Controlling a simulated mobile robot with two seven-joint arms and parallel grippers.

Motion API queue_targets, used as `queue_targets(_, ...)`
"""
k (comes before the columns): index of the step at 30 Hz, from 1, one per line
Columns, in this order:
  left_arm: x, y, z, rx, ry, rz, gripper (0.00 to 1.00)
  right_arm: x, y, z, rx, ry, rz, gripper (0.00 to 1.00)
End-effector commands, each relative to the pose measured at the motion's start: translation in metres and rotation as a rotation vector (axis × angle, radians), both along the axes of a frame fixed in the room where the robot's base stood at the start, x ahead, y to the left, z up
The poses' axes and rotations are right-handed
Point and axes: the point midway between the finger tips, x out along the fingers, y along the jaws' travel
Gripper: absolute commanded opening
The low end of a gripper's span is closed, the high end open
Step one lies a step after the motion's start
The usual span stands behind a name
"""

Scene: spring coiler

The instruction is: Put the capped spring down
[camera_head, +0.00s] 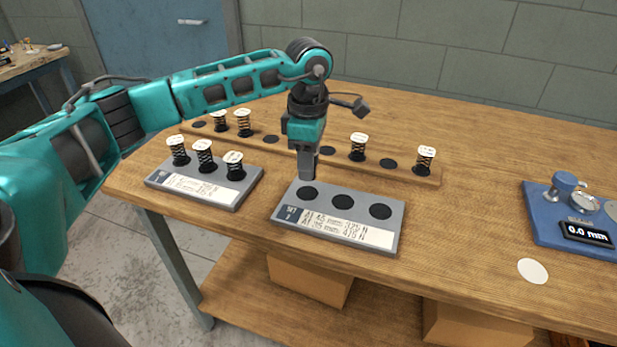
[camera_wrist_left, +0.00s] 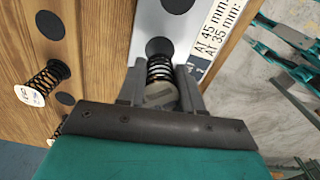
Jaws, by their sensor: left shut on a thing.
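My left gripper (camera_head: 309,176) points straight down at the back left corner of the grey front tray (camera_head: 288,227), beside its left dark spot. In the left wrist view the gripper (camera_wrist_left: 163,80) is shut on a capped spring (camera_wrist_left: 159,68), with dark coils between the fingers and a greyish cap towards the palm. The spring's far end is at or just above a dark round spot on the tray (camera_wrist_left: 182,25); I cannot tell whether it touches. In the head view the fingers hide the spring. The tray's middle spot (camera_head: 343,202) and right spot (camera_head: 380,211) are empty. My right gripper is out of view.
A second grey tray (camera_head: 218,197) at left holds three capped springs. A wooden rack (camera_head: 400,174) behind carries several capped springs and empty spots. A blue gauge (camera_head: 545,220) reading 0.0 mm and a white disc (camera_head: 532,270) lie right. The tabletop between is clear.

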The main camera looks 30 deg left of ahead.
Motion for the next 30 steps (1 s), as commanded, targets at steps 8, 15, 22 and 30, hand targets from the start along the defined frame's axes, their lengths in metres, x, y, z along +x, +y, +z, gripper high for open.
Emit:
queue_targets(8,-0.001,0.0,-0.036,0.001,0.004,0.0,0.06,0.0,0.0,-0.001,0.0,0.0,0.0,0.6)
queue_targets(15,0.0,0.0,-0.043,0.0,0.0,-0.001,0.06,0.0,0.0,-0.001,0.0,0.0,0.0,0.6)
queue_targets(22,0.0,0.0,-0.046,0.0,0.0,-0.001,0.37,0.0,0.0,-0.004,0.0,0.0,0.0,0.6)
queue_targets(30,0.0,0.0,-0.046,0.0,0.001,-0.001,0.61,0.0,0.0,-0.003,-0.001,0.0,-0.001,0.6)
